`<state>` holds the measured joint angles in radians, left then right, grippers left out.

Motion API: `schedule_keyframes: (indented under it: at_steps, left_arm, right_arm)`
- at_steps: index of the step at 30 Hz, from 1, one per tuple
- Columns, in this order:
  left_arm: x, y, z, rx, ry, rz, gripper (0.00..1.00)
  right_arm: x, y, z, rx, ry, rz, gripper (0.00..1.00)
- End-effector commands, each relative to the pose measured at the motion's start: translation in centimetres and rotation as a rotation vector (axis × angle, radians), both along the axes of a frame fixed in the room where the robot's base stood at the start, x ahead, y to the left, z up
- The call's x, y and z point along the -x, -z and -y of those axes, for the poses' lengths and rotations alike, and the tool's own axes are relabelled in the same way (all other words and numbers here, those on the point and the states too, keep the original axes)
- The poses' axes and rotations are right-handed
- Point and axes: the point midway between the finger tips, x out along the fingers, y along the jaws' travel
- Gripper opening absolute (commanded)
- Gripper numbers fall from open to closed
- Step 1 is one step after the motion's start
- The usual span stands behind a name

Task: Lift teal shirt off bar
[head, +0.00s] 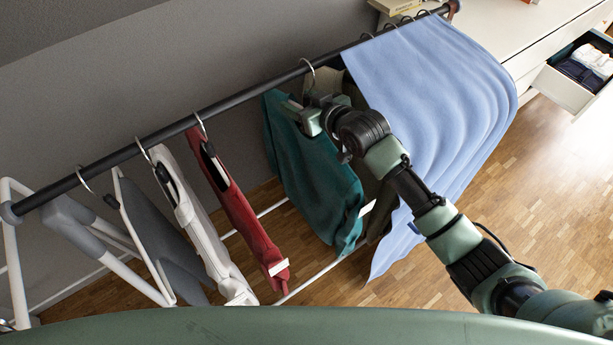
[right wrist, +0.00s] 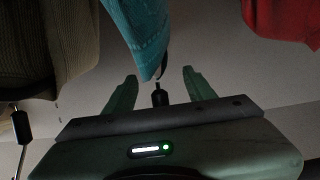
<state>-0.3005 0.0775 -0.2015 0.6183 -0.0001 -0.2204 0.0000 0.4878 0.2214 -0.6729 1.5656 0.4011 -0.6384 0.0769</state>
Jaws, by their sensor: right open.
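The teal shirt (head: 312,175) hangs on a hanger from the dark bar (head: 150,141), between a red garment and a large light-blue cloth. My right gripper (head: 303,115) is at the shirt's upper part, just below the bar, and hides some of its shoulder and hanger. In the right wrist view, the open fingers (right wrist: 159,76) stand on either side of the teal shirt's narrow lower end in that picture (right wrist: 140,35). A dark hanger part shows between the fingers. I cannot tell whether either finger touches the cloth. My left gripper is not in view.
The red garment (head: 243,205), a cream one (head: 200,225) and a grey one (head: 165,240) hang to the left. The light-blue cloth (head: 430,95) drapes over the bar at right, close to my arm. An open drawer (head: 571,92) holds folded clothes at far right.

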Motion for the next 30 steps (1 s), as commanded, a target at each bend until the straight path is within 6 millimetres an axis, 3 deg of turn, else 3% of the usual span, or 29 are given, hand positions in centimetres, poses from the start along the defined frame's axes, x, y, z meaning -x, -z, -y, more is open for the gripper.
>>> schedule_keyframes:
  at_steps: [2,8,9,30]
  left_arm:
    - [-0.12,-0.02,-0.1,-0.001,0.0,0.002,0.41]
    - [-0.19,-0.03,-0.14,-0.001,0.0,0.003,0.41]
    - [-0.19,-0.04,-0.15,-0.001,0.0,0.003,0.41]
    - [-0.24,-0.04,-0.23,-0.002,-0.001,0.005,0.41]
  right_arm:
    - [0.01,-0.02,0.01,0.0,0.0,0.0,0.55]
    - [0.02,-0.02,0.03,0.0,0.0,0.0,0.02]
    - [0.02,-0.02,0.03,0.0,0.0,0.0,0.0]
    - [0.03,-0.02,0.04,0.0,0.0,0.0,0.0]
